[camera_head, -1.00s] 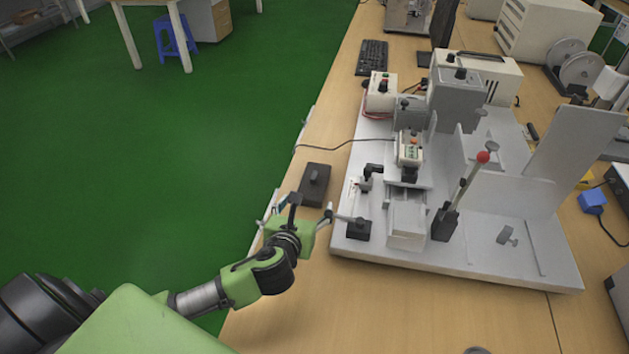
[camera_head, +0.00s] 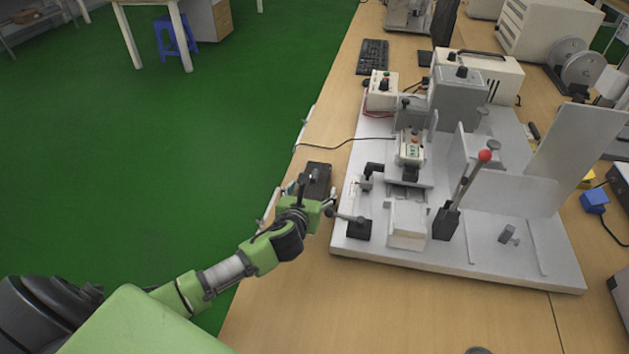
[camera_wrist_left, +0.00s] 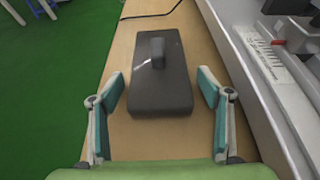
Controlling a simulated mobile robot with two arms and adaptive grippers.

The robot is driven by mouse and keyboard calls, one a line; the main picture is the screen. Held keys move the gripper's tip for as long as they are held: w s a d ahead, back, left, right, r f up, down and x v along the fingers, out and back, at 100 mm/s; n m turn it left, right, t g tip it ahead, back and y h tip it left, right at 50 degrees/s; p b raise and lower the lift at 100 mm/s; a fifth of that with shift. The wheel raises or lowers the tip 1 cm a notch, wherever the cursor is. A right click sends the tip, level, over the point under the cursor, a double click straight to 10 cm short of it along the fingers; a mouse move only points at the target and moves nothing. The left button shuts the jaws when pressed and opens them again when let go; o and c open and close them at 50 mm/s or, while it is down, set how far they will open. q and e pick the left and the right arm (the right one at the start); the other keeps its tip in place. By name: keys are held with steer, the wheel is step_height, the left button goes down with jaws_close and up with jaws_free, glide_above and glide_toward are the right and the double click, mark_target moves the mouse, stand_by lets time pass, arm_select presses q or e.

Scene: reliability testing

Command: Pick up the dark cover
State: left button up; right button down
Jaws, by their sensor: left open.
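The dark cover (camera_head: 318,176) is a flat dark rectangular block with a small upright knob. It lies on the wooden table, left of the white test fixture. In the left wrist view the dark cover (camera_wrist_left: 161,88) sits ahead of the fingers, centred between them. My left gripper (camera_head: 311,191) is at the near end of the cover, which it partly hides in the head view. In the left wrist view my left gripper (camera_wrist_left: 161,94) is open, with one finger on each side of the cover's near end and gaps between. My right gripper is not in view.
The white fixture base (camera_head: 460,262) stands close on the right, with a red-knobbed lever (camera_head: 466,185) and a small black block (camera_head: 359,230) at its near left corner. A cable (camera_head: 345,143) runs behind the cover. The table's left edge is close by.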

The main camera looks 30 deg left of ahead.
arm_select(q)
steer(key=shift+c, duration=0.4)
steer(key=c, duration=1.1)
